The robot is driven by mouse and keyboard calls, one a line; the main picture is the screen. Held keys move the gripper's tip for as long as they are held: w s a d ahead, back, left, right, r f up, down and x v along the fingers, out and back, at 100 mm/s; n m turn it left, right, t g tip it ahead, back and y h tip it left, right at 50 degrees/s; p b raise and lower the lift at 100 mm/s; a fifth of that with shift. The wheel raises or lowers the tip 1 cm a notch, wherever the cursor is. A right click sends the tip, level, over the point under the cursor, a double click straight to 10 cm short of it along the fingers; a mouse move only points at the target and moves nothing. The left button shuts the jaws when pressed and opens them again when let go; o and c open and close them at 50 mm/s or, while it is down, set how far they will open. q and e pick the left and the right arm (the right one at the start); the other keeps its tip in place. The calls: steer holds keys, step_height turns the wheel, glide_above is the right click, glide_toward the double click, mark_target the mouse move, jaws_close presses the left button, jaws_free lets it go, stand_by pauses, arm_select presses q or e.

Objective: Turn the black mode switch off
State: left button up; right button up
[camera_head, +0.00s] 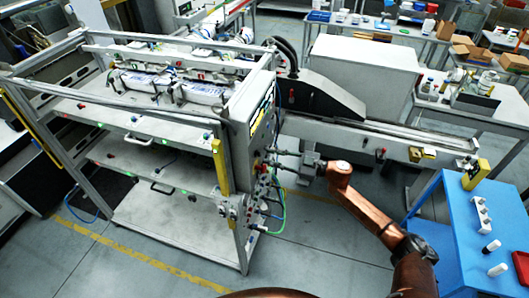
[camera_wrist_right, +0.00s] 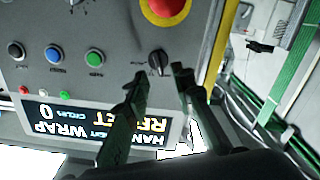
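The black mode switch (camera_wrist_right: 158,63) is a small round knob with a light mark, on a grey control panel (camera_wrist_right: 120,82) in the right wrist view. My right gripper (camera_wrist_right: 159,74) is open, with its two fingers apart. The knob shows just beyond and between the fingertips; I cannot tell whether they touch it. In the head view my right gripper (camera_head: 277,160) reaches the panel side of the metal machine frame from the right. The switch is too small to make out there. My left gripper is not in view.
A red emergency button (camera_wrist_right: 166,8) sits close to the switch. Black, blue and green buttons (camera_wrist_right: 95,57) and a lit display (camera_wrist_right: 100,122) share the panel. A blue table (camera_head: 445,235) with small items stands at the right in the head view.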

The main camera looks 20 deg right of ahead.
mark_target(258, 154)
steer(key=shift+p+x, duration=0.35)
steer(key=shift+x, duration=1.25)
steer(key=shift+c, duration=0.2)
jaws_close()
